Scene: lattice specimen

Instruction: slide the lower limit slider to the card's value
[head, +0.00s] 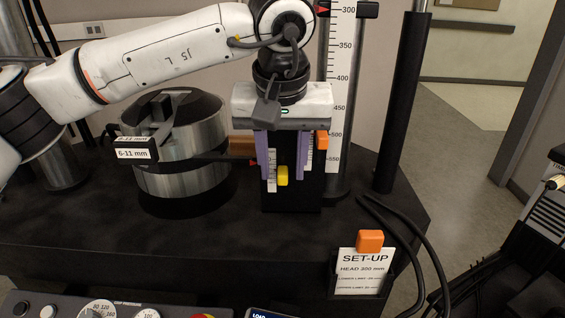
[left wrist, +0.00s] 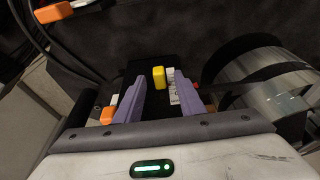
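A black box-shaped block (head: 290,200) carries pale scale strips, a yellow slider (head: 283,176) low on its front and an orange slider (head: 322,140) higher at its right. My left gripper (head: 285,168) points down in front of the block, its two purple fingers apart. In the left wrist view, the yellow slider (left wrist: 159,77) appears between the fingertips with gaps on both sides; the orange slider (left wrist: 107,115) is outside the fingers. The set-up card (head: 360,272) stands at the front right; its head line reads 300 mm, but its limit lines are too small to read surely. My right gripper is out of view.
A metal cylinder (head: 180,165) labelled 6-11 mm stands left of the block. A tall ruler (head: 341,90) and black column (head: 404,100) stand behind and right. An orange piece (head: 369,241) sits above the card; black cables loop beside it. A control panel lies at the front.

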